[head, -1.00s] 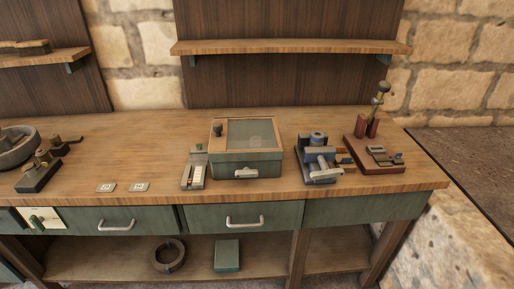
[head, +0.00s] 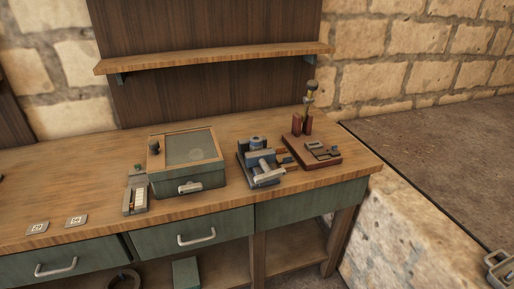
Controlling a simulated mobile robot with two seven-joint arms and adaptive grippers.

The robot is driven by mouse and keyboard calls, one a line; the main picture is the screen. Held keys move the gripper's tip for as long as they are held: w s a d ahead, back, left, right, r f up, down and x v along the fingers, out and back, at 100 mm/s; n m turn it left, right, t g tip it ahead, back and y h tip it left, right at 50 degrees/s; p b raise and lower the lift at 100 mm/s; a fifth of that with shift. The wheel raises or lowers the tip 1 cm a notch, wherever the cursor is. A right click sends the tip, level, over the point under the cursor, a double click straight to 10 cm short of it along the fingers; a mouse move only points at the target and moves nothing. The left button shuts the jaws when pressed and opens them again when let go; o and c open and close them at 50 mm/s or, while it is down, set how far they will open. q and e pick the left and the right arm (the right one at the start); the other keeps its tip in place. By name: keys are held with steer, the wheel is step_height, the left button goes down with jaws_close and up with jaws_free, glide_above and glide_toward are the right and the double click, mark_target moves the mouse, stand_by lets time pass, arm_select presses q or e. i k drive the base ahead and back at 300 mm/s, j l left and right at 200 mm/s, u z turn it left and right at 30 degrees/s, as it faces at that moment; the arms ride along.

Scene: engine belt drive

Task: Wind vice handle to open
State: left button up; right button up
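A small grey-blue bench vice (head: 258,165) stands on the workbench in the head view, right of the green box. A light metal bar across its front (head: 268,177) looks like its handle. A cylindrical part sits at the top of the vice. I cannot tell how far apart the jaws are or whether they hold that part.
A green box with a glass lid (head: 187,178) stands left of the vice. A reddish board with small fittings (head: 322,152) lies to its right, near the bench's right end. A shelf (head: 220,57) hangs above.

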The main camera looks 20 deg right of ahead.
mark_target(268, 175)
steer(key=i+l+u, duration=0.25)
steer(key=l, duration=0.15)
steer(key=l+u, duration=0.2)
steer(key=l, duration=0.2)
steer(key=l+u, duration=0.25)
steer(key=l, duration=0.15)
